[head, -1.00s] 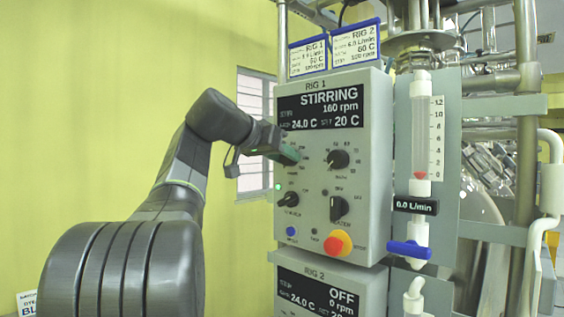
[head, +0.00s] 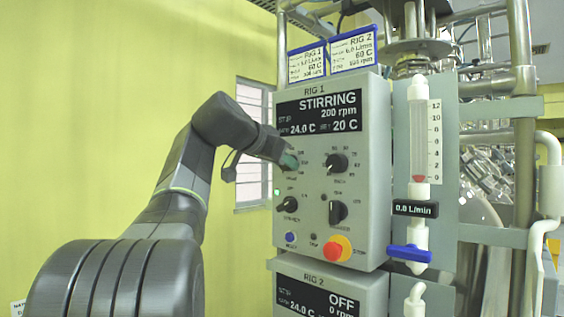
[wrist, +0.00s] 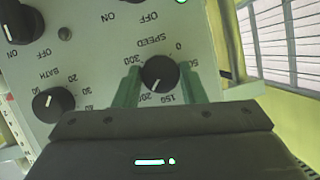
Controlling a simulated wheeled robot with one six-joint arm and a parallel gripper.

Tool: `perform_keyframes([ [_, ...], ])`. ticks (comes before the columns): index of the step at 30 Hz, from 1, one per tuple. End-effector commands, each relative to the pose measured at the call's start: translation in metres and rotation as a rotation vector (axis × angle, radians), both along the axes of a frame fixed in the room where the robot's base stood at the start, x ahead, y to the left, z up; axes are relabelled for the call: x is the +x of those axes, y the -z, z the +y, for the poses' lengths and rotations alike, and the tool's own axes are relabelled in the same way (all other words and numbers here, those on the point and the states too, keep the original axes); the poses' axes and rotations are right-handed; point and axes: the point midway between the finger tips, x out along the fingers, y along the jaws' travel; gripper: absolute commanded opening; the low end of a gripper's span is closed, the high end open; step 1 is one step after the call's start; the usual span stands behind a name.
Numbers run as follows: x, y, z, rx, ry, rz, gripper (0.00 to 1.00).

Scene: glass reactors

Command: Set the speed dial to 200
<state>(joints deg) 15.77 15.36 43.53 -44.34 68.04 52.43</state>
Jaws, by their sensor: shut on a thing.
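The speed dial (wrist: 160,73) is a black round knob with a white pointer line on the grey RIG 1 panel (head: 366,215). In the wrist view the picture is upside down, and the pointer lies near the 200 mark. My gripper (wrist: 158,80) has its green fingers on both sides of the knob and is shut on it. In the head view my gripper (head: 289,160) covers most of the dial. The RIG 1 display (head: 319,112) reads STIRRING, 200 rpm, 24.0 C and set 20 C.
The bath dial (head: 336,163) sits right of the speed dial. Below are two more black knobs (head: 288,204) (head: 338,211), a blue button (head: 291,238) and a red-yellow emergency stop (head: 336,249). A flowmeter (head: 419,130) stands at right. The left side is free.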

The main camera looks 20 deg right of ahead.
Motion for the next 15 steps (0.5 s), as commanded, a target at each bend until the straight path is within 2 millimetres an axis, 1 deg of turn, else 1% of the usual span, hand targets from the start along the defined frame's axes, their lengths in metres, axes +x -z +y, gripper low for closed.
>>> perform_keyframes([
  [2,0.0008,0.0035,-0.0001,0.005,0.0,0.007,0.14],
  [3,0.0008,0.0035,-0.0001,0.005,0.0,0.007,0.43],
  [5,0.0008,0.0032,-0.0002,0.004,0.0,0.006,0.55],
  [6,0.0007,0.0028,-0.0001,0.003,0.001,0.006,0.59],
  [15,-0.0005,0.0003,0.0015,0.001,0.0,0.003,0.59],
])
